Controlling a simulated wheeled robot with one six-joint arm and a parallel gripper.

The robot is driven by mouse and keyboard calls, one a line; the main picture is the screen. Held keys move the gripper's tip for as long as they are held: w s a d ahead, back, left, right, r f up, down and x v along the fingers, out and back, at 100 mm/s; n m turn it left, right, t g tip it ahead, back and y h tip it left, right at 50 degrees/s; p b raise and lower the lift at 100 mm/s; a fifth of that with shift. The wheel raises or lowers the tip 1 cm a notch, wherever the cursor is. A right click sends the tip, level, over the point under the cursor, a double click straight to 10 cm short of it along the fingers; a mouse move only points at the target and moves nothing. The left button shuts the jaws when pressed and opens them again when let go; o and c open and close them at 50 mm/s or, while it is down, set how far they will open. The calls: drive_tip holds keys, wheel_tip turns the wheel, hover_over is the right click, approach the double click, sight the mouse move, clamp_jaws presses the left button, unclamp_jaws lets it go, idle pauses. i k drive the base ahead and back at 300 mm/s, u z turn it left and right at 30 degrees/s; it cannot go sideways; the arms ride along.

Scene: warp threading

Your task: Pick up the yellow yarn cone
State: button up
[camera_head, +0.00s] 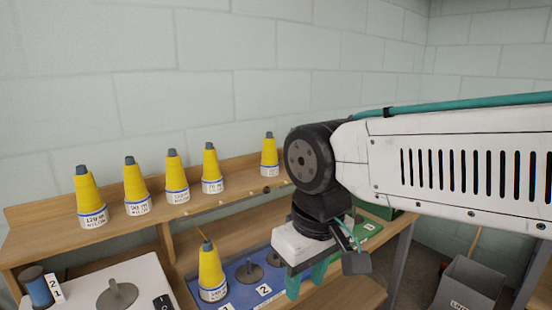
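Several yellow yarn cones stand upright on the upper wooden shelf (130,232), each with a dark tip and a white labelled base. From left to right they are a first cone (86,190), a second (134,182), a third (175,173), a fourth (210,166) and, after a gap, a last one (269,152) near my arm. Another yellow yarn cone (211,268) stands on the blue board below. My gripper (306,279) points down over the right part of that board. Its teal fingers are apart, with no cone between them.
The blue board has dark peg stands (249,271) and number cards, one reading 2 (264,290). A green board (368,228) lies behind my gripper. A blue spool (36,287) stands at lower left. A grey bin (470,283) is at lower right.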

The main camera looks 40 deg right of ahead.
sight(270, 163)
drive_tip(key=k, duration=1.2)
drive_tip(key=z, duration=0.6)
drive_tip(key=i, duration=0.4)
drive_tip(key=z, duration=0.8)
drive_tip(key=i, duration=1.45)
drive_tip(key=u, duration=0.95)
drive_tip(key=i, duration=0.55)
drive_tip(key=u, duration=0.5)
